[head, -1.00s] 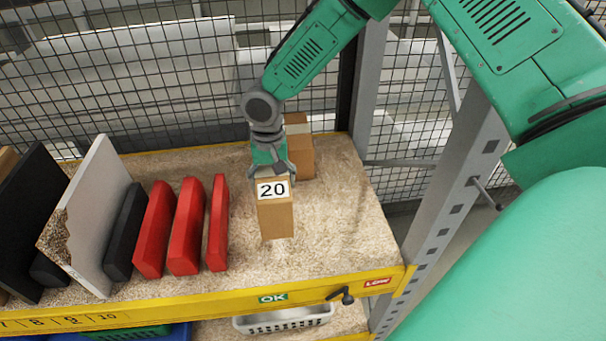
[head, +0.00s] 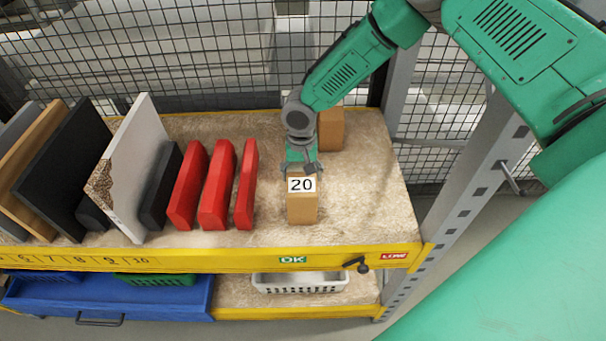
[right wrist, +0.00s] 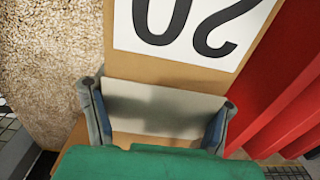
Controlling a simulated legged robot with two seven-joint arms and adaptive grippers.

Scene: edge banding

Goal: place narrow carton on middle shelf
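The narrow carton (head: 302,208) is a brown upright box with a white "20" label. It is at the right part of the carpeted shelf (head: 365,205), close to the front edge; I cannot tell whether its base touches the carpet. My right gripper (head: 303,170) comes from above, with its fingers at the carton's top. In the right wrist view the fingers (right wrist: 160,115) lie against both sides of the carton (right wrist: 170,70), whose label appears upside down. My left gripper is not in view.
Red upright pieces (head: 245,185) stand left of the carton, with black, white and wooden boards beyond. Another brown carton (head: 331,128) stands behind. A yellow rail (head: 225,258) edges the shelf; below are a white basket (head: 300,283) and a blue drawer (head: 170,300). Right of the carton is clear.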

